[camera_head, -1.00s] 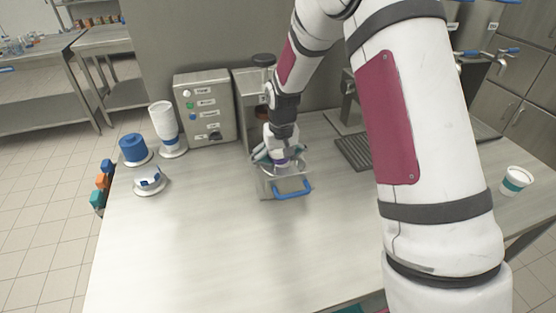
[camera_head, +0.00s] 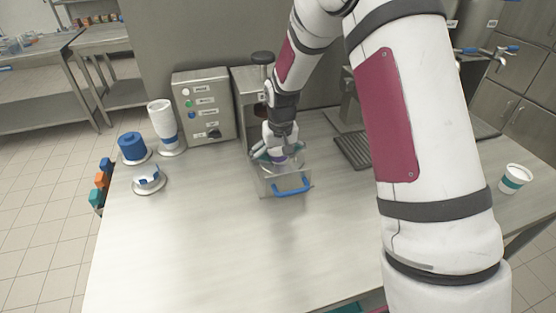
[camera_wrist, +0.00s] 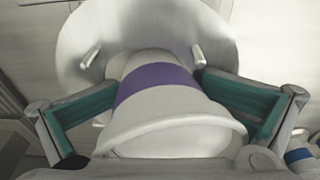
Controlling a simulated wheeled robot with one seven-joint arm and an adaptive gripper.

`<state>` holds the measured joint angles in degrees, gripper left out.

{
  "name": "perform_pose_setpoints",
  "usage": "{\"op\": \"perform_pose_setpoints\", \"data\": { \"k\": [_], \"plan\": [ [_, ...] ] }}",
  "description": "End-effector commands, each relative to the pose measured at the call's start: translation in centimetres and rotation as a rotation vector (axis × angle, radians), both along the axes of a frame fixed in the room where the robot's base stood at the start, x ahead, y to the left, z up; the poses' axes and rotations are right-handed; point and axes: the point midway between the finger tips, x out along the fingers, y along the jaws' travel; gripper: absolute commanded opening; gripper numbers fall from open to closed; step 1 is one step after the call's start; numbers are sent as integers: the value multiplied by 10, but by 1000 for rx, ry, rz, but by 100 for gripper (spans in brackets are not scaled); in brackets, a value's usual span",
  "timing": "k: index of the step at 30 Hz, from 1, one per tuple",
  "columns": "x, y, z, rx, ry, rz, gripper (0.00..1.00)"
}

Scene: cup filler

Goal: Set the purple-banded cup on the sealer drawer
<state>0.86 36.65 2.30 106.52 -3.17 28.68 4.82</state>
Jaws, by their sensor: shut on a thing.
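The purple-banded cup (camera_wrist: 155,84) is white with a purple band and sits between the teal-lined fingers of my gripper (camera_wrist: 165,100) in the wrist view. My gripper (camera_head: 278,155) is shut on it. In the head view only a little of the cup (camera_head: 279,160) shows below the fingers. The sealer drawer (camera_head: 284,184) is a metal box with a blue handle (camera_head: 292,188), pulled out in front of the sealer. The cup is over or in the drawer's opening; I cannot tell whether it touches it. A round metal surface (camera_wrist: 78,60) lies behind the cup in the wrist view.
A control box (camera_head: 204,106) with buttons stands left of the sealer (camera_head: 246,92). A stack of white cups (camera_head: 160,114), a blue stack (camera_head: 133,146) and a small holder (camera_head: 149,179) are at the left. A teal-banded cup (camera_head: 515,178) stands far right. The front counter is clear.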

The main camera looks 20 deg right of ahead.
Motion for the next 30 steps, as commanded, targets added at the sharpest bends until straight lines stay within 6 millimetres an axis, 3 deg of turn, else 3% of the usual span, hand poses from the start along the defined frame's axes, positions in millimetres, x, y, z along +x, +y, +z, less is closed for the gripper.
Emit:
{"op": "perform_pose_setpoints", "data": {
  "k": [1, 2, 3, 4, 10, 14, 24, 30],
  "plan": [
    [-11, -15, -16, -14, 37, -16, 28],
    [-11, -15, -16, -14, 37, -16, 28],
    [-11, -15, -16, -14, 37, -16, 96],
    [-11, -15, -16, -14, 37, -16, 100],
    [-11, -15, -14, -14, 37, -16, 100],
    [-12, -14, -2, -13, 35, -15, 100],
    [-16, -4, 71, -6, 10, -7, 100],
    [-19, -1, 104, -4, 1, -3, 100]
  ]
}}
